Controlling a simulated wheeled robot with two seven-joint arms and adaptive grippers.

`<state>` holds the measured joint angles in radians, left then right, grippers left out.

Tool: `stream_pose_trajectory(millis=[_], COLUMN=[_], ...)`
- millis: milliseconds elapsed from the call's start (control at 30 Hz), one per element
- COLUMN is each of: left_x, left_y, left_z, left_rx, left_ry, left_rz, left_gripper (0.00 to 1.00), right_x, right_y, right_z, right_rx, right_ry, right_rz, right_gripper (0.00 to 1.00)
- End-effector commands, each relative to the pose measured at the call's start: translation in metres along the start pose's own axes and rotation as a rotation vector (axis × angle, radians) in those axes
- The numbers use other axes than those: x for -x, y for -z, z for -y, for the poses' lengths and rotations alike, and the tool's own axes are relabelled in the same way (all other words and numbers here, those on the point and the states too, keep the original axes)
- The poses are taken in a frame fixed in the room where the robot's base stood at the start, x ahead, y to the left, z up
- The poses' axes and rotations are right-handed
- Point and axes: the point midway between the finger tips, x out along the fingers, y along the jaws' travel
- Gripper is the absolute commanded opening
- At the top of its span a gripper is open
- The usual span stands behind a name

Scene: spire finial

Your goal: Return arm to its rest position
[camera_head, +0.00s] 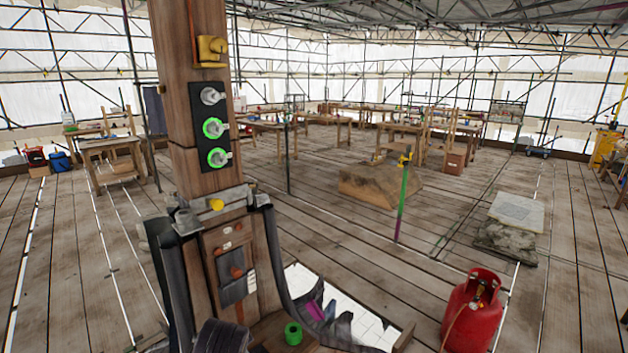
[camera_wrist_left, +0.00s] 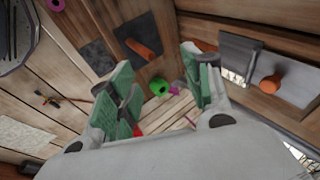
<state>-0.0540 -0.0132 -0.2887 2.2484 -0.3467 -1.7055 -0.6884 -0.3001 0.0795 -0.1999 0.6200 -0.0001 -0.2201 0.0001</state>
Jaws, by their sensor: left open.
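My left gripper (camera_wrist_left: 158,68) shows in the left wrist view, its green-padded fingers spread apart with nothing between them. Beyond the fingers are wooden boards with an orange handle on a dark plate (camera_wrist_left: 144,48) and another orange handle on a grey plate (camera_wrist_left: 270,83). A green ring-shaped piece (camera_wrist_left: 158,88) lies farther off, seen through the gap. In the head view a wooden post (camera_head: 190,120) stands upright, carrying a black panel (camera_head: 212,127) with three silver knobs, two ringed green. I cannot make out the gripper's fingers in the head view. My right gripper is in neither view.
A red gas cylinder (camera_head: 472,315) stands at the lower right. Workbenches (camera_head: 268,127) line the back.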

Motion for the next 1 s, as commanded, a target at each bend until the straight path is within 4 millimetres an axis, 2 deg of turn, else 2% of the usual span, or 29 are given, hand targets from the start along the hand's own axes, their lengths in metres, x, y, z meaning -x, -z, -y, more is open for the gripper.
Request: stream_pose_trajectory(millis=[33,233,600,800,1000], left_x=[-0.003,-0.011,-0.014,-0.01,-0.006], left_y=[-0.01,-0.041,-0.096,-0.12,-0.133], left_z=[-0.008,-0.035,-0.082,-0.103,-0.115], left_rx=[0.031,0.167,0.419,0.535,0.606], left_ry=[-0.018,-0.081,-0.188,-0.234,-0.261], left_rz=[0.005,0.012,0.046,0.069,0.085], left_gripper=[0.49,0.49,0.49,0.49,0.49], right_x=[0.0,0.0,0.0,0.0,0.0], right_y=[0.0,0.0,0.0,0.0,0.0], right_z=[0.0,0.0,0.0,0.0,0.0], right_rx=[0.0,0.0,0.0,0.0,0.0], right_ry=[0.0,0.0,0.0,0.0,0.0], right_rz=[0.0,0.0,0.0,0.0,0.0], right_gripper=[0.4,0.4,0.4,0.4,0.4])
